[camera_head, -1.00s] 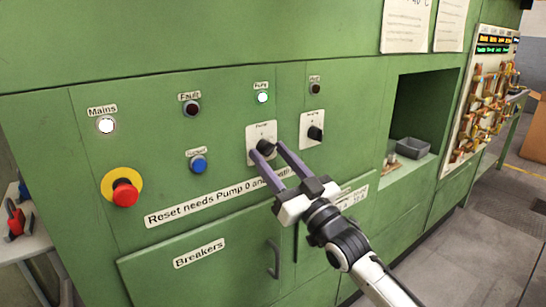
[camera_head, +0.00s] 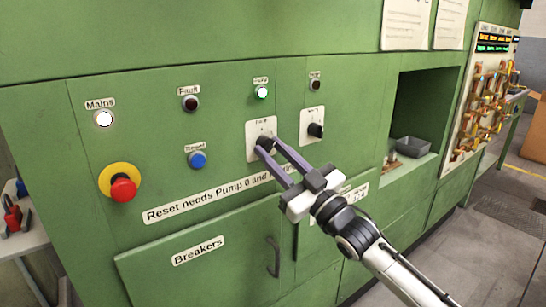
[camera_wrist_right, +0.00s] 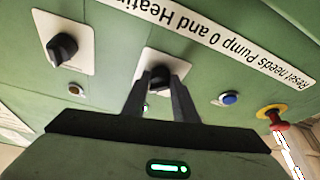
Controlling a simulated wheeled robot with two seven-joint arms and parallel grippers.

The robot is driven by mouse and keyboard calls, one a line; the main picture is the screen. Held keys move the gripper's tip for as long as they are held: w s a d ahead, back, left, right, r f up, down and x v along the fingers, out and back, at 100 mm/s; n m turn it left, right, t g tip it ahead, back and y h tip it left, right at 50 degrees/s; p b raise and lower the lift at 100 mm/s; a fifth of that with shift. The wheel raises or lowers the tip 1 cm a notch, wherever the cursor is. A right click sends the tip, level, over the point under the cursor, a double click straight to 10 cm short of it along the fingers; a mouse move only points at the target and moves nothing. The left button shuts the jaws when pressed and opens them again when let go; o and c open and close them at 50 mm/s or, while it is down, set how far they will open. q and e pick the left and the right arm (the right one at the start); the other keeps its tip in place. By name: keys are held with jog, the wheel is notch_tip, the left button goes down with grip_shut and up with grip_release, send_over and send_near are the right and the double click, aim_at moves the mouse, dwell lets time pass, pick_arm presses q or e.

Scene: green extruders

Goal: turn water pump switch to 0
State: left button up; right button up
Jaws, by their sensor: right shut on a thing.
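The pump switch (camera_head: 265,141) is a black rotary knob on a white plate (camera_head: 254,128) on the green panel. My right gripper (camera_head: 268,144) has its fingers on either side of the knob and is shut on it. In the right wrist view the pump knob (camera_wrist_right: 160,77) sits between the two dark fingers, which partly hide it. The exact knob pointing and the plate's marks are too small or covered to read. A white lamp (camera_head: 262,92) above the pump switch is lit. My left gripper is not in view.
A second black knob (camera_head: 316,130) on its own plate is close to the right. A blue button (camera_head: 198,160) and a red emergency stop (camera_head: 123,188) are to the left. A breaker door with a handle (camera_head: 273,258) is below. An open recess holds a grey tray (camera_head: 412,147).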

jog(key=n+g, duration=0.1)
jog(key=n, duration=0.1)
jog(key=n+g+y, duration=0.1)
jog(key=n, duration=0.2)
jog(key=shift+w+d+r+p, duration=0.15)
jog(key=shift+d+r+p, duration=0.05)
jog(key=shift+p, duration=0.1)
jog(key=n+g+p, duration=0.1)
jog(key=n, duration=0.1)
jog(key=n+g+p, duration=0.1)
jog(key=n, duration=0.2)
jog(key=shift+w+d+r+y, duration=0.1)
jog(key=shift+r+y, duration=0.05)
jog(key=shift+y, duration=0.25)
jog(key=shift+n+g+p, duration=0.5)
jog(key=shift+n+g, duration=0.2)
jog(key=shift+n, duration=0.4)
jog(key=o, duration=1)
jog(key=shift+o, duration=0.2)
